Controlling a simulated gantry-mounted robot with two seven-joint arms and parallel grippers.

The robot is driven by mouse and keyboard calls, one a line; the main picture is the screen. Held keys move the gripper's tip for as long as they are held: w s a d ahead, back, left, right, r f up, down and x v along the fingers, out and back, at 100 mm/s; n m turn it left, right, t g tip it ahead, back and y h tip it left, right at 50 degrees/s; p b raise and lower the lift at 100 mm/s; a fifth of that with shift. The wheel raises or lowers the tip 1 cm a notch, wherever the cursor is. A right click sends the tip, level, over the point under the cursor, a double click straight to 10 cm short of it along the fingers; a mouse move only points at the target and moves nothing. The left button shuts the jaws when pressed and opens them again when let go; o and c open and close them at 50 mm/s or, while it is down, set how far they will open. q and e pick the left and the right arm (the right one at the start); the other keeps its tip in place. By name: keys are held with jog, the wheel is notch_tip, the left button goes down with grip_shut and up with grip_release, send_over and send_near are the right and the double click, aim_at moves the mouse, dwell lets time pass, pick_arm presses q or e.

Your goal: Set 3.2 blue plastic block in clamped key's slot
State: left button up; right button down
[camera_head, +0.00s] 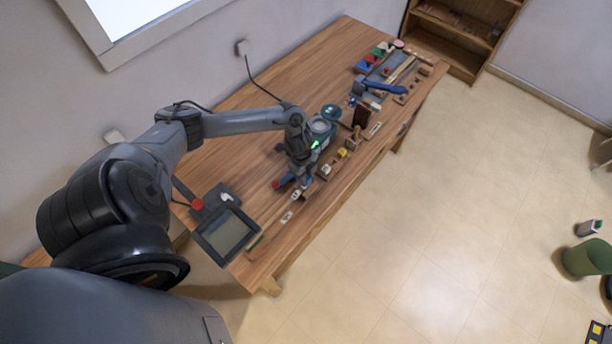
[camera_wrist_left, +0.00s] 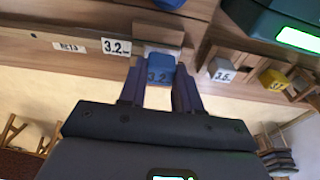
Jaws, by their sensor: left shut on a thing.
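My left gripper (camera_head: 294,180) is over the front part of the bench. In the left wrist view, its two fingers (camera_wrist_left: 159,82) are shut on the blue block (camera_wrist_left: 159,67), which is marked 3.2. The block is close to a wooden strip (camera_wrist_left: 35,40) that carries a "3.2" label (camera_wrist_left: 116,47) and a second small label. I cannot tell whether the block touches the strip or sits in an opening. I cannot pick out the clamped key's slot. My right gripper is in neither view.
A grey block marked 3.5 (camera_wrist_left: 222,70) and a yellow block (camera_wrist_left: 272,79) stand to the right. A dark-screened device (camera_head: 225,235) is at the bench's near end. Tools crowd the far end.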

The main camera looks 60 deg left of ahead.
pick_arm(q)
jog(key=shift+f, duration=0.2)
dwell(0.3)
jog(key=o, duration=1.5)
jog(key=shift+r, duration=0.1)
jog(key=shift+r+p, duration=3.45)
jog(key=shift+p, duration=0.05)
